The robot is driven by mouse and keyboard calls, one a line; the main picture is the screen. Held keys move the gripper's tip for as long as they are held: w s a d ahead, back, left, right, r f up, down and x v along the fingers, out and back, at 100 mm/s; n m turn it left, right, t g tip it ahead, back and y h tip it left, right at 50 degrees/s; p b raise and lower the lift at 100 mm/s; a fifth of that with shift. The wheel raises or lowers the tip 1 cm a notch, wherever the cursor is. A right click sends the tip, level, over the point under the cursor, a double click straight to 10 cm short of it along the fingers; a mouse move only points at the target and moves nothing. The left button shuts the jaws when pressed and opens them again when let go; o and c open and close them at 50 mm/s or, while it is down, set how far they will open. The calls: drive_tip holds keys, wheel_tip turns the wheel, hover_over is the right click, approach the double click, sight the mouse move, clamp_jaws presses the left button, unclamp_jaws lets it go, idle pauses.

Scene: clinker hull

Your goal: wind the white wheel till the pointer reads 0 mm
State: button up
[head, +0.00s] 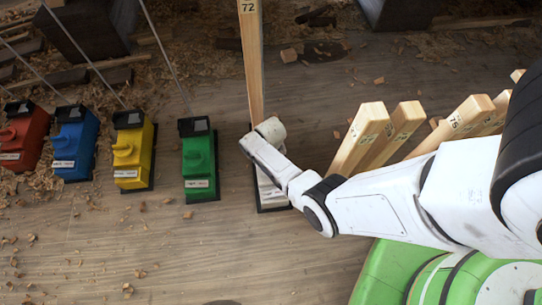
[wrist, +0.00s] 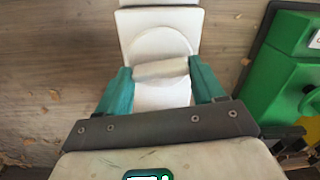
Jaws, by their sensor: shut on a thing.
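The white unit (head: 271,193) stands on a black base at the right end of the row, mostly hidden under my arm in the head view. In the wrist view its white wheel (wrist: 161,43) lies ahead of my gripper (wrist: 160,70), with a raised white grip bar (wrist: 160,68) across it. The two teal fingers sit at either end of the bar and are shut on it. In the head view my gripper end is over the unit, and its fingers cannot be made out. I cannot see a pointer or read a scale in either view.
Green (head: 200,160), yellow (head: 132,150), blue (head: 75,143) and red (head: 25,135) units stand to the left. The green one is close beside. A wooden stick marked 72 (head: 252,60) rises behind the white unit. Several wooden sticks (head: 362,135) stand right. The front floor is mostly clear.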

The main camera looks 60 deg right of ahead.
idle(0.3)
drive_tip(key=o, duration=1)
drive_tip(key=shift+o, duration=0.2)
drive_tip(key=shift+r, duration=0.1)
wheel_tip(320, 180, up, 11)
drive_tip(key=p, duration=0.6)
drive_tip(key=shift+f, duration=0.2)
